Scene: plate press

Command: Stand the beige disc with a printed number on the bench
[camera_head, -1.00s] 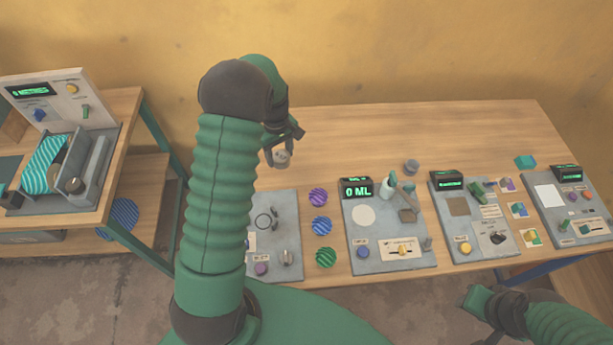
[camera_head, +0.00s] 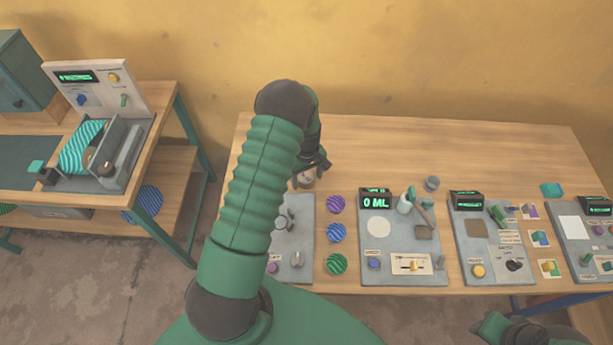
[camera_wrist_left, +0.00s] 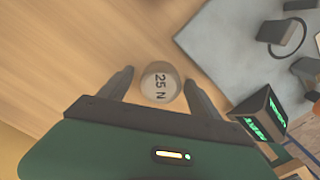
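The beige disc reads "25 N" and lies between the fingers of my left gripper in the left wrist view (camera_wrist_left: 159,86). A gap shows on each side of it there, so the fingers look open around it. In the head view the disc (camera_head: 306,180) shows just below my left gripper (camera_head: 311,168), over the back left of the bench (camera_head: 385,145). Whether it touches the bench top is hard to tell. My right gripper (camera_head: 500,329) is at the bottom edge of the head view, away from the disc; its fingers are unclear.
A grey panel with a ring (camera_head: 297,245) is in front of the disc, partly hidden by my left arm. Striped discs (camera_head: 336,232) stand in a column beside it. More panels (camera_head: 405,262) are to the right. The bench behind them is mostly bare.

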